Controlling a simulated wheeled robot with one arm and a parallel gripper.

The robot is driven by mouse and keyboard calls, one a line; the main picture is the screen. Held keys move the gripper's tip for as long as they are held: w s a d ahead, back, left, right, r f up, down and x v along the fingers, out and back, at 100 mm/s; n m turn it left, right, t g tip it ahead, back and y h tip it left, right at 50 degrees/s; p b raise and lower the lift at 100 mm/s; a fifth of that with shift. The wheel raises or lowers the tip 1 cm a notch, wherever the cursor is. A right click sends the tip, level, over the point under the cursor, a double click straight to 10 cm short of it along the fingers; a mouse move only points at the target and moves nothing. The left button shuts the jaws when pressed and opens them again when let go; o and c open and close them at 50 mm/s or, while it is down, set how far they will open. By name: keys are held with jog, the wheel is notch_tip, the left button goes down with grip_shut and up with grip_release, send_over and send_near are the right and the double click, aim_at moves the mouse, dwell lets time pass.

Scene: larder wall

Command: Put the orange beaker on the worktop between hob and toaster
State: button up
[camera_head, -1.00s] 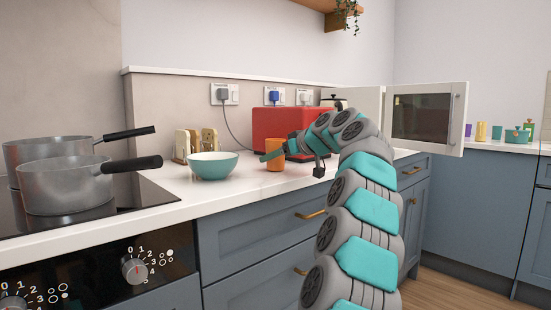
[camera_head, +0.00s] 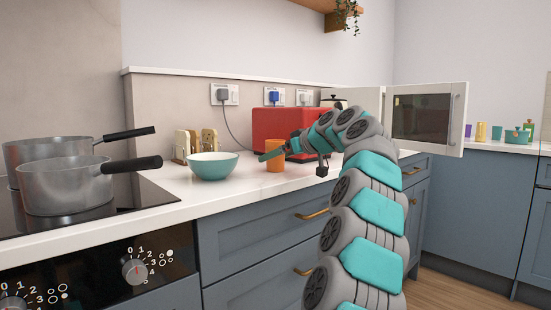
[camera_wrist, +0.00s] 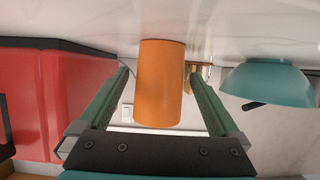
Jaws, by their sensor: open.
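The orange beaker (camera_head: 275,159) stands upright on the white worktop (camera_head: 185,205), in front of the red toaster (camera_head: 268,124) and right of the teal bowl. The black hob (camera_head: 135,197) is at the left. My gripper (camera_head: 268,156) is at the beaker from the right. In the wrist view, which is upside down, the fingers of my gripper (camera_wrist: 160,74) are open on either side of the beaker (camera_wrist: 160,100), with a visible gap on each side. The toaster (camera_wrist: 55,95) is at the left there. In the head view the beaker is partly covered by a finger.
Two pans (camera_head: 70,185) with black handles are on the hob. A white microwave door (camera_head: 428,116) stands open at the right. Worktop in front of the bowl is clear.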

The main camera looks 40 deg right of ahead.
jog(key=v, duration=0.9)
jog(key=shift+s+r, duration=0.2)
jog(key=shift+s, duration=0.1)
jog(key=shift+s+r, duration=0.15)
jog(key=shift+s, duration=0.4)
